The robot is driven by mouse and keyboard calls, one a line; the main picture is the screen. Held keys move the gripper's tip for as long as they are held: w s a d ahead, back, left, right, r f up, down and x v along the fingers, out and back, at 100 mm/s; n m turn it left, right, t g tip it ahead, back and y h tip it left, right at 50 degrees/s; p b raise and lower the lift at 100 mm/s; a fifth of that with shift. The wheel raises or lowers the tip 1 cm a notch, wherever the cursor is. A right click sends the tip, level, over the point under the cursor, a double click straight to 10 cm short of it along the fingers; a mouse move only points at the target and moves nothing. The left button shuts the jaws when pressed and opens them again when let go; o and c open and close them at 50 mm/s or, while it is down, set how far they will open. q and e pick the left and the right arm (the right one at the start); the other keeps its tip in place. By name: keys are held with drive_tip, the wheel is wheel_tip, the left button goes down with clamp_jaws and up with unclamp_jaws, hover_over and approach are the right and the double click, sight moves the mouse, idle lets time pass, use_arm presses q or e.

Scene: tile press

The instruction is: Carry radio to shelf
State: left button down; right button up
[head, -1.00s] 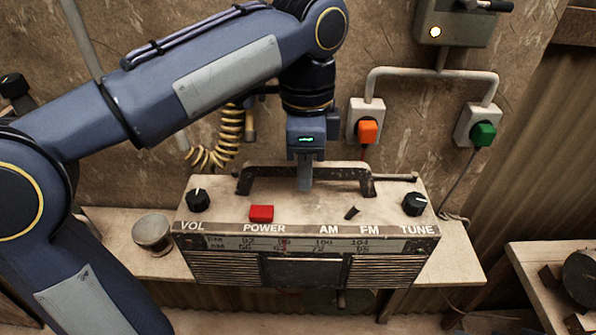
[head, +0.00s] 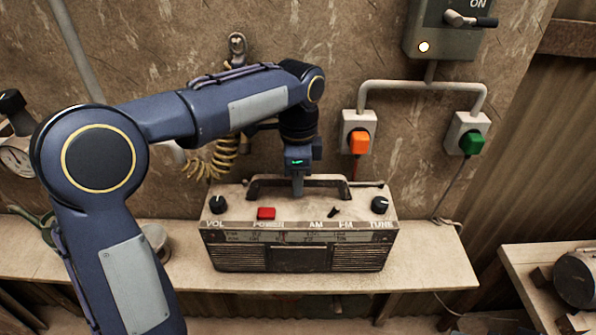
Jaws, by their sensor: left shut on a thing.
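The radio (head: 300,258) is a worn, pale box with a dark front grille, a red power button (head: 266,214) and two black knobs. It is upright at the wall shelf (head: 430,255), facing me. I cannot tell whether its base touches the shelf. My left gripper (head: 298,187) points down from above and is shut on the middle of the dark carrying handle (head: 263,182). Its fingertips partly cover the handle. My right gripper is out of view.
A metal cup (head: 157,240) stands on the shelf, partly behind my left arm. Orange (head: 359,143) and green (head: 471,143) plugs sit in wall sockets below a switch box (head: 450,40). The shelf's right part is clear. A bench (head: 520,262) stands at right.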

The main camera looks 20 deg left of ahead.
use_arm(q)
drive_tip(key=shift+f, duration=0.7)
drive_tip(key=c, duration=1.4)
unclamp_jaws()
drive_tip(key=shift+f, duration=0.1)
drive_tip(key=shift+o, duration=0.2)
wheel_tip(320, 180, up, 12)
drive_tip(key=shift+w+p, duration=0.3)
drive_tip(key=shift+s, duration=0.1)
